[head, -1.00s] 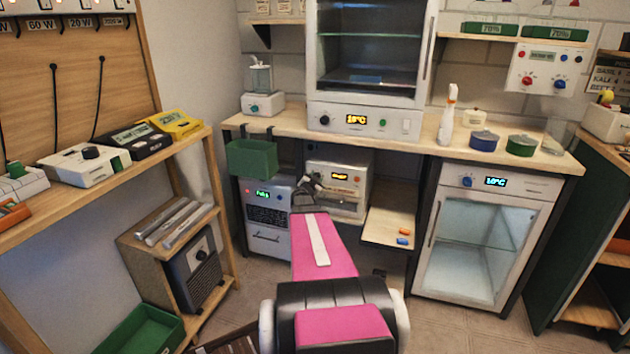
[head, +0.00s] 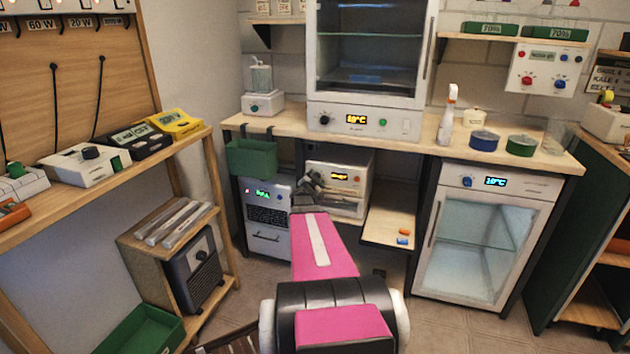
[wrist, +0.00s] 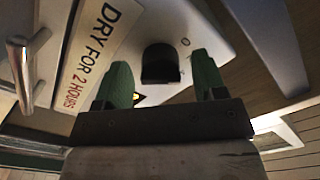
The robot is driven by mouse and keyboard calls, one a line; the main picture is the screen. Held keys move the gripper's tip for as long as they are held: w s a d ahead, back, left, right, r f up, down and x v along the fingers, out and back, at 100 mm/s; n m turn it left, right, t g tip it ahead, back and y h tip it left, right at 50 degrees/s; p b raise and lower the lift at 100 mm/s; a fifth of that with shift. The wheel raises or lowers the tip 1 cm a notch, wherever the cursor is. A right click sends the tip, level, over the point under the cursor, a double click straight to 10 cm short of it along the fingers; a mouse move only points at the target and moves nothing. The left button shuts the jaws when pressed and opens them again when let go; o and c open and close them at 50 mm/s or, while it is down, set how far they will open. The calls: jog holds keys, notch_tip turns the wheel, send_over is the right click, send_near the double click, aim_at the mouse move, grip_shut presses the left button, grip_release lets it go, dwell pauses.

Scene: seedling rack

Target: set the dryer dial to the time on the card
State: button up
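The black dial (wrist: 161,62) shows in the wrist view on a pale appliance front. A card (wrist: 92,50) reading "DRY FOR 2 HOURS" is fixed left of it. My gripper (wrist: 163,78) is open, its two green fingers apart on either side of the dial in the picture; I cannot tell whether they touch it. A small yellow mark (wrist: 139,97) is partly hidden by the left finger. In the head view my gripper (head: 311,181) is in front of the left part of a beige appliance (head: 351,178) under the bench, hiding part of its front.
A metal handle (wrist: 24,65) sticks out left of the card. A white unit (head: 266,218) stands left of the beige appliance, and a green bin (head: 252,159) hangs above it. A low shelf (head: 386,228) with two small objects is to the right. The floor ahead is clear.

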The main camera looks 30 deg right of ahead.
jog(key=v, duration=1)
jog(key=shift+s+a, duration=0.25)
jog(key=shift+s, duration=0.1)
